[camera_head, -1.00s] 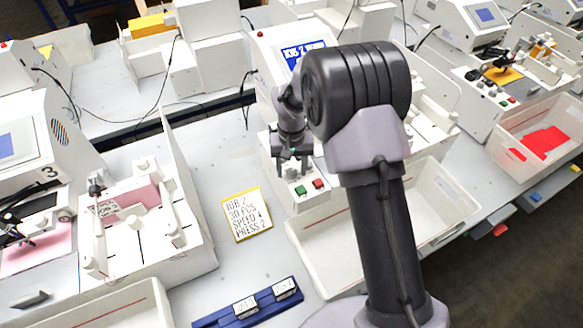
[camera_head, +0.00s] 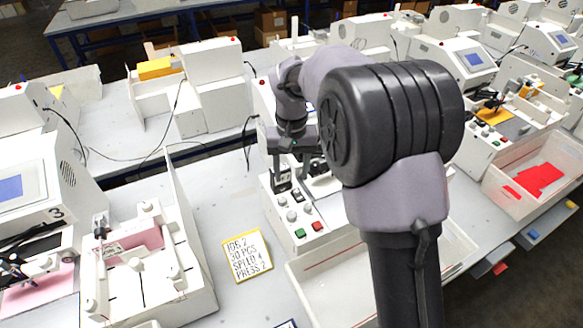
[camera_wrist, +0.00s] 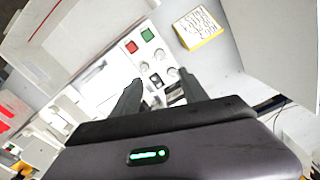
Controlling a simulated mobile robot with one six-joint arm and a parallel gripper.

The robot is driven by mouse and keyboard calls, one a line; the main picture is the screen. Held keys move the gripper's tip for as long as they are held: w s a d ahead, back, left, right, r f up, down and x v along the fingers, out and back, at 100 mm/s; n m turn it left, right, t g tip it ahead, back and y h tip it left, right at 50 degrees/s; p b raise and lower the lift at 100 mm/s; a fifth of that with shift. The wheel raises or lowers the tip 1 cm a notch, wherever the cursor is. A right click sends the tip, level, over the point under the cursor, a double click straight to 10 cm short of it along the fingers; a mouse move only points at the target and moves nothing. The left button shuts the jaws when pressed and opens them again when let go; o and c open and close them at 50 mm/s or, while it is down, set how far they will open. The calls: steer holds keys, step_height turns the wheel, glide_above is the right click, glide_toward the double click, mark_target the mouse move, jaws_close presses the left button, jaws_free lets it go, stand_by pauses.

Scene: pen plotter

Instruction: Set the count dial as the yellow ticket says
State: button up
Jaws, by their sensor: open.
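The yellow-edged ticket (camera_head: 247,256) lies on the table and reads JOB 2, 30 PCS, SPEED 4, PRESS 2; it also shows in the wrist view (camera_wrist: 199,28). Right of it, the machine's white control panel carries several pale knobs (camera_head: 291,215), a green button (camera_head: 300,233) and a red button (camera_head: 317,226). The knobs (camera_wrist: 159,54) show ahead of my fingers in the wrist view; their labels are too small to tell which is the count dial. My gripper (camera_head: 295,168) is open above the panel's rear part, its fingers (camera_wrist: 160,92) apart with nothing held.
My arm hides much of this machine and its screen. A white bin (camera_head: 330,290) stands in front of the panel. Another machine with a pink sheet (camera_head: 135,242) is at left. The table around the ticket is clear.

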steer(key=n+b, duration=0.1)
steer(key=b, duration=0.8)
glide_toward(292, 214)
step_height(292, 214, down, 9)
steer(key=shift+r, duration=0.1)
steer(key=shift+c, duration=0.2)
jaws_close()
